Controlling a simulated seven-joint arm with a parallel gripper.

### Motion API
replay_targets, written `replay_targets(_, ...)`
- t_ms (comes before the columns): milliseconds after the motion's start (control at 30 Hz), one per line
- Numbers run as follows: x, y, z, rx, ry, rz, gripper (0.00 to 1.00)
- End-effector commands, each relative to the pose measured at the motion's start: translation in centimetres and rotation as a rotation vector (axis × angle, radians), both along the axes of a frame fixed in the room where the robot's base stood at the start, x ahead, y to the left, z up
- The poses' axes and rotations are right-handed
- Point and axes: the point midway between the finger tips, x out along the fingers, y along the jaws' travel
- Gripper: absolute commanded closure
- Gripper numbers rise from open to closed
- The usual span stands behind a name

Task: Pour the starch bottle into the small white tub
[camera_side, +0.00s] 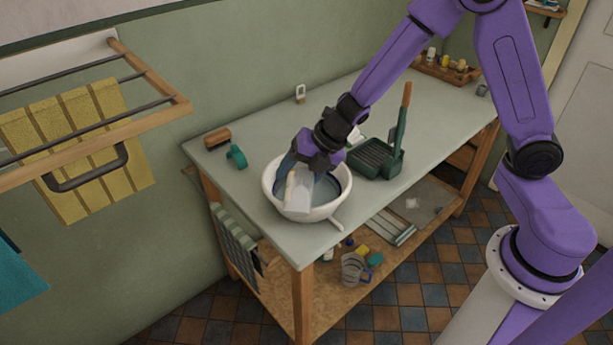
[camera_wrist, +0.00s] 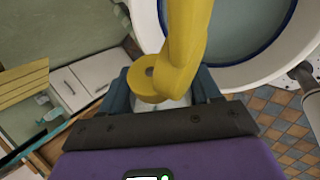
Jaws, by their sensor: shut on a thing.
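My gripper (camera_side: 302,168) is shut on a pale bottle (camera_side: 299,192), held tilted over the left part of a white tub (camera_side: 271,188). In the wrist view my gripper (camera_wrist: 163,88) has a yellow piece (camera_wrist: 187,42) with a round, holed end between its blue-grey fingers, with something white below it. I cannot tell if the yellow piece is part of the bottle. The tub (camera_wrist: 232,78) is at upper right there, with a dark blue ring and grey-blue surface inside. No stream is visible. Gripper and bottle hide part of the tub's inside.
The tub stands near the table's (camera_side: 250,215) front left end. A dark green tray (camera_side: 374,160) with an upright brush is to its right. A wooden brush (camera_side: 217,138) and a teal object (camera_side: 236,156) lie to its left. A lower shelf holds several items.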

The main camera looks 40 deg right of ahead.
Motion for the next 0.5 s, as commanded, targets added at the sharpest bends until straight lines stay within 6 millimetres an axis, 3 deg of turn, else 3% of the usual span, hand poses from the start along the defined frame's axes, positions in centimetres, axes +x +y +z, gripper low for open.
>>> replay_targets(500, -0.07, 0.12, -0.42, 0.054, 0.046, -0.001, 0.67)
